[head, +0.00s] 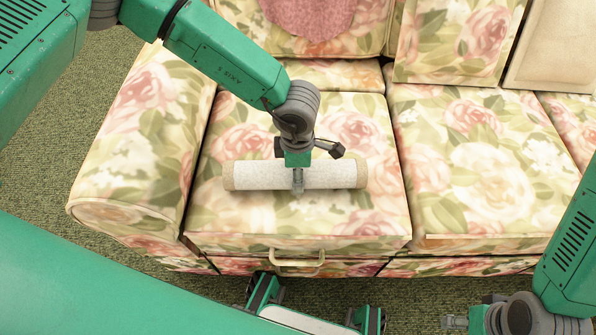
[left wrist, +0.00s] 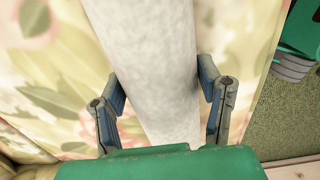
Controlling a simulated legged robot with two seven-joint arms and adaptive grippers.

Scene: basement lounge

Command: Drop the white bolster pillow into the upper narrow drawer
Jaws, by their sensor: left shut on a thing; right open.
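The white bolster pillow (head: 332,175) is a pale cylinder lying crosswise over the floral seat cushion. My left gripper (head: 298,180) reaches down onto its middle and is shut on it. In the left wrist view the pillow (left wrist: 155,65) runs between the two fingers. I cannot tell whether it rests on the cushion or hangs just above it. A narrow floral drawer front (head: 345,268) with a pale handle (head: 297,263) shows below the cushion's front edge; it looks closed. My right gripper (head: 454,322) is open and empty at the lower right, over the carpet.
The floral sofa (head: 475,195) has an armrest (head: 140,130) at left, another seat at right and cushions behind. A pink cushion (head: 308,15) leans at the back. Green carpet (head: 50,180) lies in front and to the left. My own green body fills the lower left.

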